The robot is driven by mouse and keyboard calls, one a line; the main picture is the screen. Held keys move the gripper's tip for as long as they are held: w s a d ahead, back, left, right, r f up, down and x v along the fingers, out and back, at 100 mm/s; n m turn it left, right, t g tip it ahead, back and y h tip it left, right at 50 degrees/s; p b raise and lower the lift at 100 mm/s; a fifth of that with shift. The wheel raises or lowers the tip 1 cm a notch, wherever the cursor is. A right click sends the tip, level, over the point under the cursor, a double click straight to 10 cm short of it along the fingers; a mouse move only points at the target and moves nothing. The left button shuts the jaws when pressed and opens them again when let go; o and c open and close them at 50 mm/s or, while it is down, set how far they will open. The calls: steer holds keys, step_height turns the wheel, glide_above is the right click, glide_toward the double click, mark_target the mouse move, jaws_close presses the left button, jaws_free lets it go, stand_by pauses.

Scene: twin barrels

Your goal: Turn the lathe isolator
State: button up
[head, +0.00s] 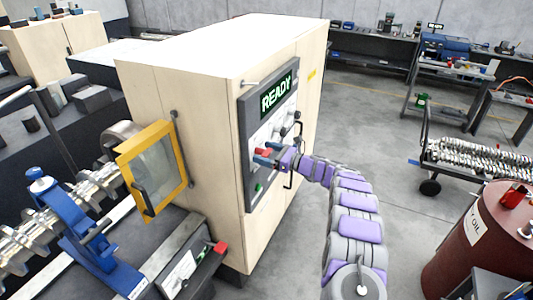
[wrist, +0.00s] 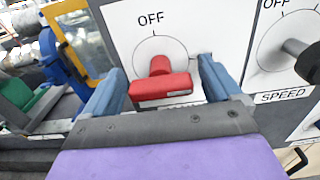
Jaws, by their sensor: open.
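The isolator is a red knob (wrist: 161,82) on a white panel, with a round dial mark and the word OFF above it. Its red bar lies nearly level in the wrist view. In the head view the red knob (head: 264,152) sits on the dark-framed control panel (head: 250,140) under a green READY display (head: 277,94). My gripper (wrist: 160,88) is open, with one blue finger on each side of the knob. Neither finger clearly touches it. In the head view my gripper (head: 268,156) is at the panel, partly hiding the controls.
The lathe's yellow-framed guard (head: 154,168) is left of the cabinet. A dark red oil barrel (head: 475,245) and a cart of metal parts (head: 480,160) stand at right. Floor between is clear.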

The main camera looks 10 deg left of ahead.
steer(key=shift+d, duration=0.1)
steer(key=shift+c, duration=0.2)
steer(key=shift+d, duration=0.1)
steer(key=c, duration=0.9)
